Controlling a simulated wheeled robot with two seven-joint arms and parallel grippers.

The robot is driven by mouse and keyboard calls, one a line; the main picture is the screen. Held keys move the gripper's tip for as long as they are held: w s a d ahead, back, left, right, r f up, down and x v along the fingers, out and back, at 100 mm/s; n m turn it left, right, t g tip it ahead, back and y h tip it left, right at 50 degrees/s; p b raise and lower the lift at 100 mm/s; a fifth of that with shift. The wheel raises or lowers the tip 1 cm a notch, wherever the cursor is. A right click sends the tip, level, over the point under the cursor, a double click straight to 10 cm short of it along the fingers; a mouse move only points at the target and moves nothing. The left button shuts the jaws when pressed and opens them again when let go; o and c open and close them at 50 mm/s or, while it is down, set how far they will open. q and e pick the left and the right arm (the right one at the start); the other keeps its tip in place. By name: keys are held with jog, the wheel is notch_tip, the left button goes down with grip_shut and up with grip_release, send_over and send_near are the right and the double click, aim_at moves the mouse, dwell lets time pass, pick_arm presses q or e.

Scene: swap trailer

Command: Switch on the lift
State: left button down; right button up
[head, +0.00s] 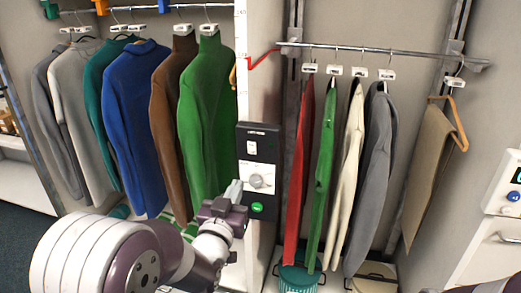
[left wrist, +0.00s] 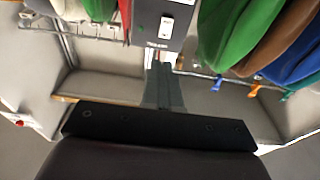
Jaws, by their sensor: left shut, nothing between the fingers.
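The lift's control panel (head: 258,160) is a dark upright box on the pale post between two clothes rails. It carries a small white switch (head: 252,148) at the top, a round grey knob (head: 257,181) on a white plate, and a lit green button (head: 257,208) at the bottom. My left gripper (head: 234,189) is shut and empty, its tips at the panel's left edge near knob height. I cannot tell whether they touch it. In the left wrist view the panel (left wrist: 150,15) and white switch (left wrist: 167,24) show beyond the shut fingers (left wrist: 160,68). My right gripper is not in view.
Jackets and sweaters, including a green sweater (head: 207,115), hang close left of the panel. More garments, including a red one (head: 298,180), hang to its right under a metal rail (head: 380,52). A teal basket (head: 298,278) stands below. A white unit (head: 503,190) is at far right.

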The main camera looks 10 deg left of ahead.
pick_arm(q)
jog(key=p, duration=0.2)
send_near(254, 143)
jog(key=w, duration=0.6)
jog(key=shift+w+d+r, duration=0.1)
jog(key=shift+w+r, duration=0.3)
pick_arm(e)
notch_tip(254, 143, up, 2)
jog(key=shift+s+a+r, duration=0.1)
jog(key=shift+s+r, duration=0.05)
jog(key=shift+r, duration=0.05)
